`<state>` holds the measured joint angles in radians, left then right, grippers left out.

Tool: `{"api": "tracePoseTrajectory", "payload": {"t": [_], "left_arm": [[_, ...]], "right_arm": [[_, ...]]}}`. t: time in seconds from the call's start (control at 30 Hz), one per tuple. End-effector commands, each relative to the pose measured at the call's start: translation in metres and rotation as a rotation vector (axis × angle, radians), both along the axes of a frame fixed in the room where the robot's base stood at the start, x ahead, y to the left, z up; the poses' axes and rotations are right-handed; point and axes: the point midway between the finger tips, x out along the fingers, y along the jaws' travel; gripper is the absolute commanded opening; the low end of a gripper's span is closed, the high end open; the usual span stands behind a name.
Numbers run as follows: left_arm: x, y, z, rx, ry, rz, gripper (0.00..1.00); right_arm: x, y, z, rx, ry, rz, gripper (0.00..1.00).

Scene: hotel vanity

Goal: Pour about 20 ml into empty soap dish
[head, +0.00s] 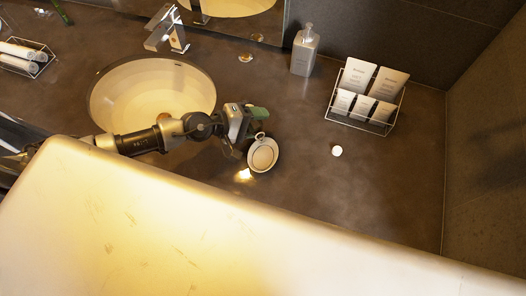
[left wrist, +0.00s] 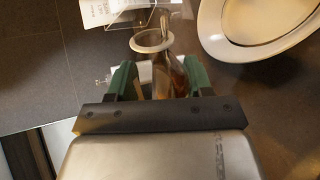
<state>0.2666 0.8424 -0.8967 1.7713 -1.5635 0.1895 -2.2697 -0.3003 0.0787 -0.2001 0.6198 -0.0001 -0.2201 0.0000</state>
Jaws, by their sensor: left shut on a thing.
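My left gripper (head: 247,118) has green fingertips and is above the counter, right of the sink. In the left wrist view the gripper (left wrist: 160,82) is shut on a glass vessel (left wrist: 168,76) with brownish contents and a pale ring-shaped rim (left wrist: 152,41). In the head view the vessel is mostly hidden, and its exact tilt is hard to tell. The oval cream soap dish (head: 263,155) lies just below and right of the gripper. It also shows large at the upper right of the left wrist view (left wrist: 222,45); its inside looks empty. My right gripper is not in view.
The sink (head: 104,98) and tap (head: 163,30) are to the left. A soap dispenser (head: 305,50) stands behind, beside a wire rack (head: 366,126) of packets. A small white round thing (head: 337,151) lies right of the dish. The counter's right side is clear up to the wall.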

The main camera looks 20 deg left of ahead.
Motion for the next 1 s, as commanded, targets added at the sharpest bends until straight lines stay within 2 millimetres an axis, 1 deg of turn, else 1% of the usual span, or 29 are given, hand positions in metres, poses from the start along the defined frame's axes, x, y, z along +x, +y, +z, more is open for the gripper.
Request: {"api": "tracePoseTrajectory", "payload": {"t": [0.37, 0.53, 0.67, 0.8, 1.0], "left_arm": [[0.000, 0.000, 0.000, -0.003, 0.002, 0.001, 0.24], [0.000, 0.000, -0.001, -0.036, 0.038, 0.002, 0.24], [0.000, 0.000, 0.000, -0.092, 0.101, 0.002, 0.24], [-0.002, -0.002, 0.004, -0.198, 0.217, -0.001, 0.24], [-0.005, -0.005, -0.004, -0.286, 0.317, 0.002, 0.24]], "right_arm": [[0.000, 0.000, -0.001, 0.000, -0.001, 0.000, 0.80], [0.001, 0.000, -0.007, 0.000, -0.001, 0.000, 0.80], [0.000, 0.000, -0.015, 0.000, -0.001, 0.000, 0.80], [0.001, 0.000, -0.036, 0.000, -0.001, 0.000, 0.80], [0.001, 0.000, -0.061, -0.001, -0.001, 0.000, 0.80]]}}
